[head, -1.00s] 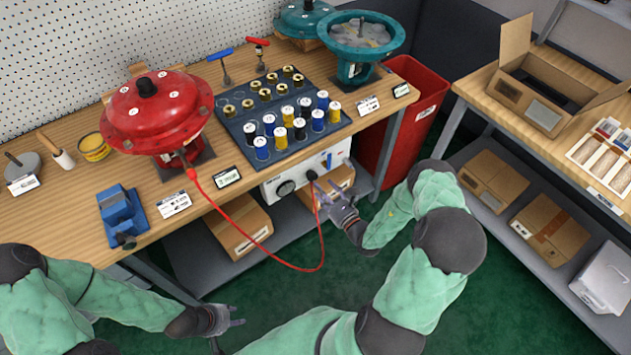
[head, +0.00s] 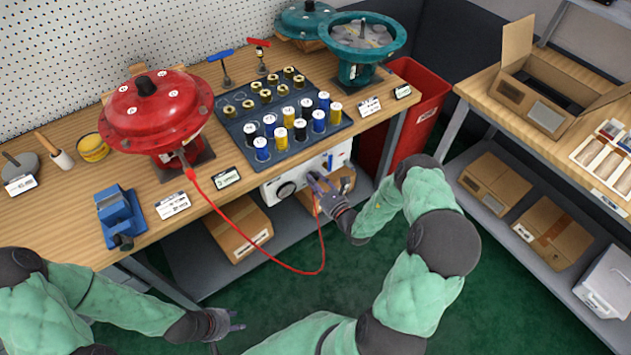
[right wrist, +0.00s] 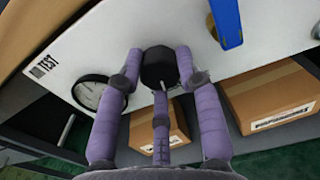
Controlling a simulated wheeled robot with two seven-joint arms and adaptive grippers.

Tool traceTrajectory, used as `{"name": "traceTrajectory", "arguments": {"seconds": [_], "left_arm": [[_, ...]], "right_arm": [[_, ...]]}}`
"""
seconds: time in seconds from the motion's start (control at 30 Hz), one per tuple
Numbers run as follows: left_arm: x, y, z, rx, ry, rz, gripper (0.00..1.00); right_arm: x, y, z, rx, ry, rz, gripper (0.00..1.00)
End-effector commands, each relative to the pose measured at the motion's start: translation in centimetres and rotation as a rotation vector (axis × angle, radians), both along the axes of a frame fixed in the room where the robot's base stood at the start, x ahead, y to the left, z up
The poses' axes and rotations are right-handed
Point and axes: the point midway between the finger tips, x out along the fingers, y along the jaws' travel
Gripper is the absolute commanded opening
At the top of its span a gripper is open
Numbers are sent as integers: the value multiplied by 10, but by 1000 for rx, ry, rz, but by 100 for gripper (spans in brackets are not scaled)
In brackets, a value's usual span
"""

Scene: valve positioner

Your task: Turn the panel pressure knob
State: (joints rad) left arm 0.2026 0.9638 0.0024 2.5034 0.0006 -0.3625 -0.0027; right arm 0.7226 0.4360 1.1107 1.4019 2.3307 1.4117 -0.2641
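The white panel box (head: 343,154) hangs under the front edge of the workbench; it also shows in the right wrist view (right wrist: 189,31). The black pressure knob (right wrist: 158,67) is on its face, between a round gauge (right wrist: 92,94) and a blue lever (right wrist: 227,21). My right gripper (right wrist: 159,66) has its purple fingers on both sides of the knob, spread about as wide as it. Whether they touch it is unclear. In the head view my right gripper (head: 318,184) largely hides the knob. My left gripper (head: 240,321) is open and empty, low and away from the bench.
A red hose (head: 255,257) loops from the red actuator (head: 155,108) down and up to the panel. Cardboard boxes (head: 238,229) sit on the shelf below. A red bin (head: 412,112) stands right of the panel. The green floor in front is clear.

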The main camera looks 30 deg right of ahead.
Motion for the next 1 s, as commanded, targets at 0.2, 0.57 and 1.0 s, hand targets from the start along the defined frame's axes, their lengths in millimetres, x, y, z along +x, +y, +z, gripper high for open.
{"name": "traceTrajectory", "arguments": {"seconds": [0.2, 0.57, 1.0], "left_arm": [[0, 0, 1, 0, 0, 0, 40], [0, 0, 13, 0, 0, 0, 40], [0, 0, 35, 0, 0, 0, 40]], "right_arm": [[-1, 0, -2, 13, 6, -2, 3], [-1, 0, -1, 186, 22, -3, 3], [-2, 2, -2, 596, 57, -4, 3]]}}
